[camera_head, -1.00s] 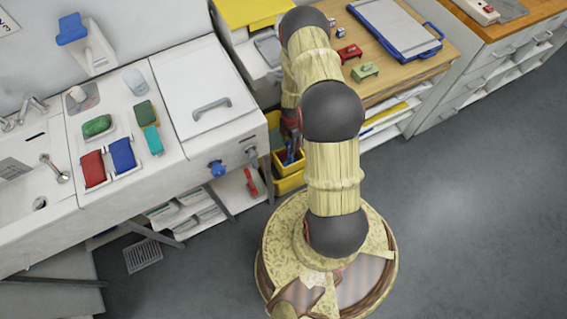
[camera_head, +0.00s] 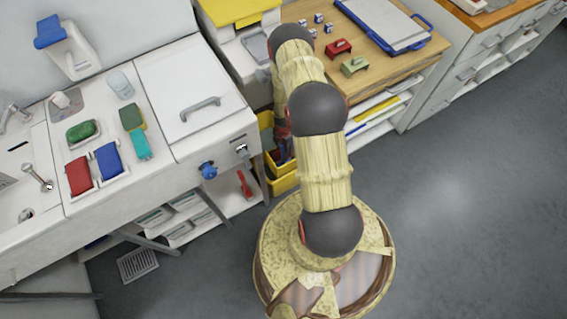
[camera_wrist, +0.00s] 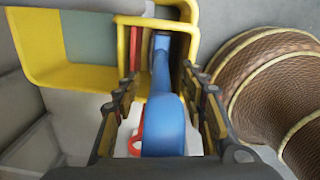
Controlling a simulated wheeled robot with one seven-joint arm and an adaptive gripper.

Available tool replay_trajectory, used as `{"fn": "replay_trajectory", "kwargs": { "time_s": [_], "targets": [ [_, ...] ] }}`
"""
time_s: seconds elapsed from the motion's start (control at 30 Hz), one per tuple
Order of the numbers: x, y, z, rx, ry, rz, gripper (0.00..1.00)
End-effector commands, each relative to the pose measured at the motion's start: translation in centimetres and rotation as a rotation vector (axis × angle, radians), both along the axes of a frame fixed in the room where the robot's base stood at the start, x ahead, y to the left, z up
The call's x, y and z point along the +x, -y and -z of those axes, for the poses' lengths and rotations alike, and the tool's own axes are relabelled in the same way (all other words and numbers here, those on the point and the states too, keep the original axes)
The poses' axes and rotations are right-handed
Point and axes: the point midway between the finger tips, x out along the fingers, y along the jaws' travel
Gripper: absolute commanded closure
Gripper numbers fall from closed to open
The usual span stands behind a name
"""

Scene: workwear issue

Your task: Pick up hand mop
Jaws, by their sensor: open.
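A long blue handle (camera_wrist: 163,115), which looks like the hand mop's, stands up from a yellow bin (camera_wrist: 122,40) in the wrist view. My gripper (camera_wrist: 164,88) is open, with one finger on each side of the blue handle. I cannot tell whether either finger touches it. The handle's lower end is hidden in the bin. In the head view my gripper (camera_head: 285,150) is low over the yellow bin (camera_head: 284,184), between the white counter and the wooden table, and my arm hides part of it.
A red thing (camera_wrist: 135,135) stands close beside the blue handle. The white counter (camera_head: 215,150) is close on the left and the wooden table (camera_head: 385,75) close on the right. A red handle (camera_head: 245,184) hangs under the counter. Grey floor (camera_head: 450,220) is clear at right.

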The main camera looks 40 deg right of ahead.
Motion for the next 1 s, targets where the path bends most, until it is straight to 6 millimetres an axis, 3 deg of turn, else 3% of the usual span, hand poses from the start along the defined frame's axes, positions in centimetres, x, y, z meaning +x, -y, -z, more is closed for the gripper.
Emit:
{"fn": "replay_trajectory", "kwargs": {
  "time_s": [0.73, 1.0],
  "targets": [
    [-0.05, -0.03, -0.02, 0.001, -0.001, 0.000, 1.00],
    [-0.05, -0.03, -0.03, 0.001, -0.001, 0.000, 1.00]
  ]
}}
